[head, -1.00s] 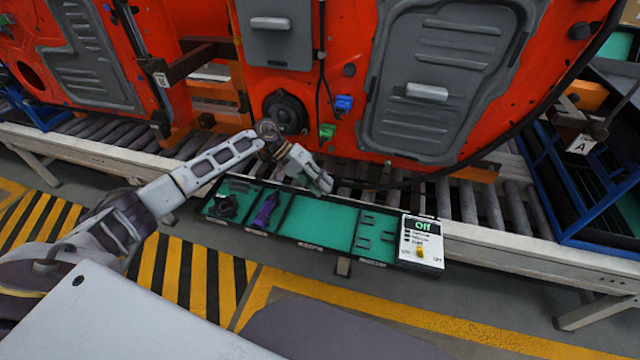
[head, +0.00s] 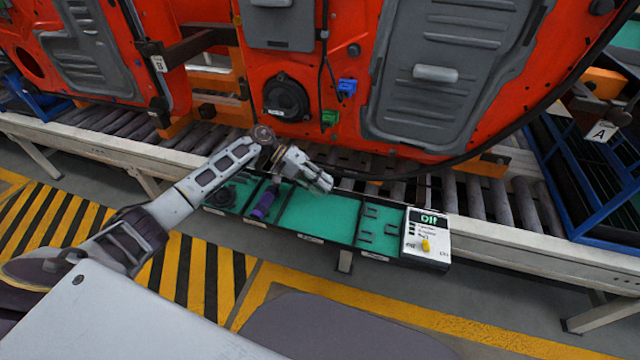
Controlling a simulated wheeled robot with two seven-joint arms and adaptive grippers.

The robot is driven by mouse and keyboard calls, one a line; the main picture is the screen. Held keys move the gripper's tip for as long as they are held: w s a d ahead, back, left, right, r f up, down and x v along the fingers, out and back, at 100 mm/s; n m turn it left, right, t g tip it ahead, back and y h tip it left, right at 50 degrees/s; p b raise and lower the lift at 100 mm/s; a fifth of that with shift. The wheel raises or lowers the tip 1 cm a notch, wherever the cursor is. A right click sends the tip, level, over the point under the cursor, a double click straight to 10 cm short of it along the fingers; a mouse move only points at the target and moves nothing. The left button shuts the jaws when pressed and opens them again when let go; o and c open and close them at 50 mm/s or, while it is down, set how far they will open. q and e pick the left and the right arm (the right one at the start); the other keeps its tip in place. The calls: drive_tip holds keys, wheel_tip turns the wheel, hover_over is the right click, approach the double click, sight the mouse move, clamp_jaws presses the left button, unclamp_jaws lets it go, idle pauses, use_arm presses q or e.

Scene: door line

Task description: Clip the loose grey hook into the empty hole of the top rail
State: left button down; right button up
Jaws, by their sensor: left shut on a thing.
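My left gripper (head: 322,182) is over the back edge of the green-lined tray (head: 318,214), in front of the conveyor. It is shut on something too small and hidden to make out. Small dark hook-like pieces (head: 368,211) sit in the tray's right compartment; I cannot tell whether one is the loose grey hook. A top rail and its empty hole cannot be told apart here. My right gripper is out of view.
A purple-handled tool (head: 264,203) and a dark coil (head: 221,196) lie in the tray's left compartments. An orange door (head: 335,60) hangs behind. A blue rack (head: 575,190) stands right.

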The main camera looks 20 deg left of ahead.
use_arm(q)
drive_tip(key=shift+r+h+p, duration=0.3)
drive_tip(key=shift+r+p, duration=0.1)
drive_tip(key=shift+r, duration=0.05)
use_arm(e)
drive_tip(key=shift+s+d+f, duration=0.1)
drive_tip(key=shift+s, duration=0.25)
use_arm(q)
drive_tip(key=shift+s+a+r+p, duration=0.1)
drive_tip(key=shift+s+r+p, duration=0.05)
drive_tip(key=shift+p, duration=0.2)
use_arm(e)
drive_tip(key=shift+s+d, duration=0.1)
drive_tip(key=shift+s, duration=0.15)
use_arm(q)
drive_tip(key=shift+r, duration=0.4)
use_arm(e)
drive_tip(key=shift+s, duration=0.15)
use_arm(q)
drive_tip(key=shift+r+p, duration=0.2)
drive_tip(key=shift+p, duration=0.15)
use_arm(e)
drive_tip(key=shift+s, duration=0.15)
use_arm(q)
drive_tip(key=shift+d+r+h+p, duration=0.2)
drive_tip(key=shift+r+h+p, duration=0.15)
drive_tip(key=shift+r, duration=0.25)
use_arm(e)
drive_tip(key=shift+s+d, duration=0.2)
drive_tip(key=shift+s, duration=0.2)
